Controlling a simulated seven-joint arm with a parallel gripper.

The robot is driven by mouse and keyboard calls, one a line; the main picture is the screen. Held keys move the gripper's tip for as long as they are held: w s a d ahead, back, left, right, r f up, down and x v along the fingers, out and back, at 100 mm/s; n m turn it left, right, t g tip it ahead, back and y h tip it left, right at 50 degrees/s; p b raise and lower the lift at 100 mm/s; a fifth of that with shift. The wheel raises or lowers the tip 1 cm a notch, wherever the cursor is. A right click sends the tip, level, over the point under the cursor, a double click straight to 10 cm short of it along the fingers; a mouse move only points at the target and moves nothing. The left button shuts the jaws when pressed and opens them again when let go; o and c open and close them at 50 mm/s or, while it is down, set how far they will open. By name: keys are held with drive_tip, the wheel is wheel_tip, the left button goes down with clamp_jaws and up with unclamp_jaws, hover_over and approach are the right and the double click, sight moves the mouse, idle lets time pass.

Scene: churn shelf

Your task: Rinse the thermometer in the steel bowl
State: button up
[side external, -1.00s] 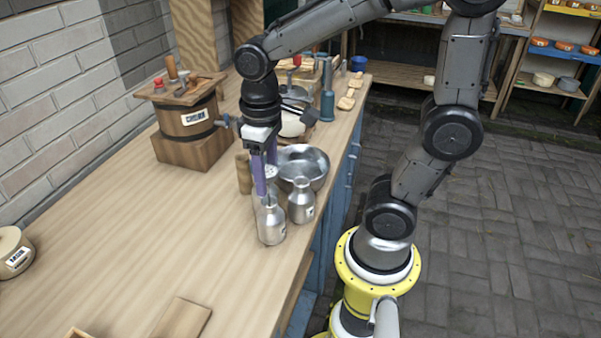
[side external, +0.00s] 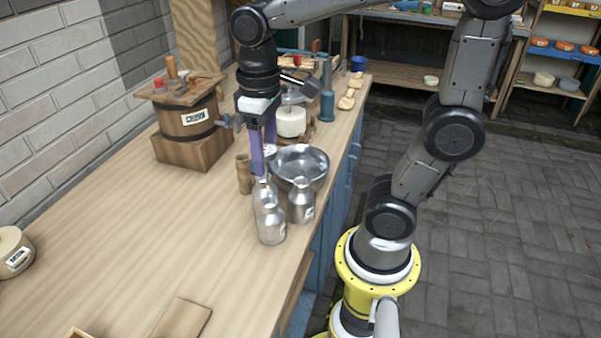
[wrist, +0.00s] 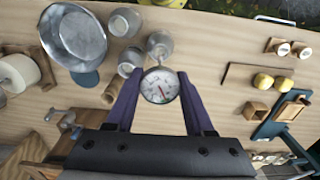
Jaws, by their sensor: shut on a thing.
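My gripper (wrist: 160,100) is shut on the thermometer (wrist: 160,86), whose round white dial faces the wrist camera between the purple fingertips. In the wrist view the bowl (wrist: 85,35) is at the upper left.
A wooden cup (side external: 243,173) is left of the gripper. A wooden churn (side external: 187,122) stands farther back left. The bench's left middle is clear; its right edge is near the bowl.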

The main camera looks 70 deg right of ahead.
drive_tip(key=shift+c, duration=0.5)
drive_tip(key=shift+w+r+n, duration=0.2)
drive_tip(key=shift+n, duration=0.1)
drive_tip(key=d+m, duration=0.6)
drive_tip(key=d, duration=1.4)
wheel_tip(320, 180, down, 11)
drive_tip(key=shift+s+a+f, duration=0.15)
drive_tip(key=shift+a+f, duration=0.05)
drive_tip(key=shift+a, duration=0.3)
idle(1.3)
drive_tip(key=shift+r, duration=0.1)
